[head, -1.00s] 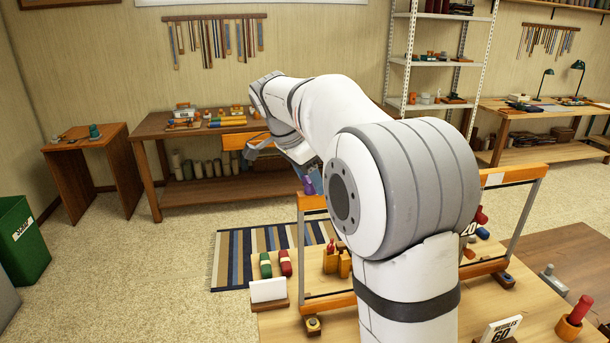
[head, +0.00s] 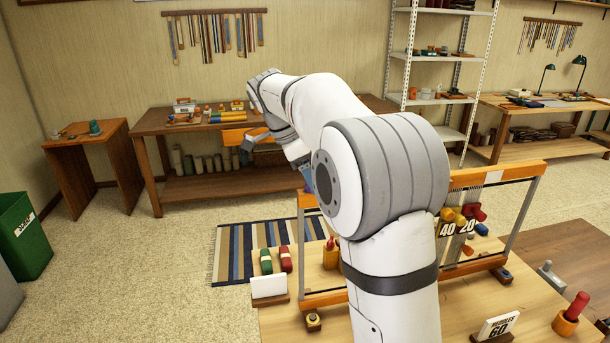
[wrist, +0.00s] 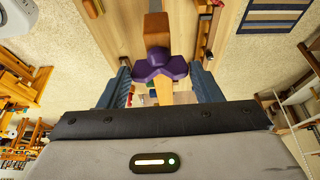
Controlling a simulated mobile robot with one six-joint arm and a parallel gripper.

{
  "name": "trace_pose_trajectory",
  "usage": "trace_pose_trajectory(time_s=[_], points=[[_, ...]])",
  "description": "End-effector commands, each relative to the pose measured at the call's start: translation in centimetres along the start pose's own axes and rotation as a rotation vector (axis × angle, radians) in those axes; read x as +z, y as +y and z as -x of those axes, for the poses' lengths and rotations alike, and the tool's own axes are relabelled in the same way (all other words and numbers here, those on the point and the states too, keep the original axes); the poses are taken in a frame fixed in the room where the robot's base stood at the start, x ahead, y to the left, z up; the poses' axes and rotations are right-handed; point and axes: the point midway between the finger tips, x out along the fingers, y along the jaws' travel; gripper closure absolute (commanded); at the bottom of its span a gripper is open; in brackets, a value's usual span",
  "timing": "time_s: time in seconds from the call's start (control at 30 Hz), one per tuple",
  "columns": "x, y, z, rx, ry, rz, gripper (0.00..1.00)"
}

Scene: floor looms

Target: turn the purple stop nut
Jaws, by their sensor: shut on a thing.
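The purple stop nut (wrist: 160,67) shows in the wrist view, a lobed knob at the end of an orange-brown wooden bar (wrist: 157,30). A lighter wooden piece shows below the nut. My gripper (wrist: 160,74) has its blue-grey fingers on either side of the nut and is shut on it. The contact faces are partly hidden. In the head view my own arm hides most of the gripper and the nut.
The wooden loom frame (head: 470,178) stands on the work table, with cards and coloured pegs at its right. A white card (head: 268,286) stands at the table's left edge. A needles card (head: 497,327) and a red-topped holder (head: 567,322) are at the front right.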

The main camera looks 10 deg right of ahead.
Motion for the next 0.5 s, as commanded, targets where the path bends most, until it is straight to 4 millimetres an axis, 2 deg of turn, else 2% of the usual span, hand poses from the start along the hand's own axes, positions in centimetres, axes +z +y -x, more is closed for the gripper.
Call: trace_pose_trajectory(time_s=[0.1,0.13,0.37,0.5], points=[[0.10,-0.06,0.30,-0.007,-0.004,0.001,0.64],[0.10,-0.07,0.30,-0.008,-0.004,0.002,0.39],[0.05,-0.05,0.19,-0.005,-0.002,0.002,0.20],[0.04,-0.04,0.14,-0.004,-0.001,0.002,0.20]])
